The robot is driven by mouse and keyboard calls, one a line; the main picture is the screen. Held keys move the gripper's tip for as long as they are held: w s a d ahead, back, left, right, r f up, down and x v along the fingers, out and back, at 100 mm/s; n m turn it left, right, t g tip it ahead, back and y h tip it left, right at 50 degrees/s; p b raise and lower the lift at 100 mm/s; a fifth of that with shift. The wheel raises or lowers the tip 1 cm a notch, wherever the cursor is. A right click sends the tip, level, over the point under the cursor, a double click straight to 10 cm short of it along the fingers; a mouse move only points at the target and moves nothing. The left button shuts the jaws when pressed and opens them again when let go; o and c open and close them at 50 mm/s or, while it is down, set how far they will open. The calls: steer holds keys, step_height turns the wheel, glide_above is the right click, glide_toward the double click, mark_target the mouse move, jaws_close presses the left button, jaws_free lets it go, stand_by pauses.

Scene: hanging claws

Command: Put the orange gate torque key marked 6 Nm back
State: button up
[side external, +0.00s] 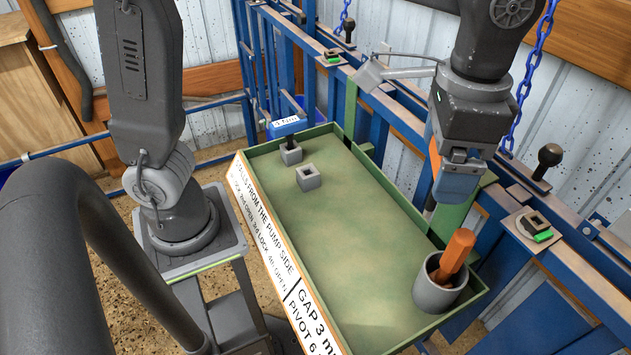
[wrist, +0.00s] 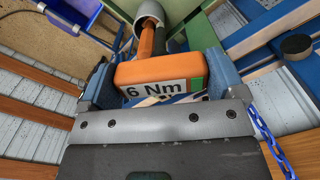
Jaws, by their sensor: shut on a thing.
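The orange key (wrist: 150,72) marked "6 Nm" is between the two fingers of my gripper (wrist: 163,80) in the wrist view. My gripper is shut on its handle. A dark shaft shows beyond the handle. In the side view my gripper (side external: 452,185) points down above the right part of the green tray (side external: 385,200), and only a sliver of the orange key (side external: 434,157) shows beside the fingers. A small grey square holder (side external: 308,178) with an empty hole stands on the tray. A blue key (side external: 287,126) marked "3 Nm" stands upright in another grey holder (side external: 291,153).
A grey cup (side external: 436,292) with an orange stick (side external: 456,254) leaning in it stands at the tray's near right corner, below my gripper. A blue gate rail with black-knobbed levers (side external: 549,155) and blue chains runs behind. The tray's middle is clear.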

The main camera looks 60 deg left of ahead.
steer(key=a+n, duration=0.4)
steer(key=a, duration=2)
steer(key=s+a+f+n, duration=0.3)
steer(key=s+a, duration=0.9)
steer(key=a, duration=0.1)
steer(key=w+d+f, duration=0.7)
steer(key=d+f, duration=0.2)
steer(key=f, duration=0.2)
steer(key=shift+d, duration=0.4)
steer(key=shift+f, duration=0.1)
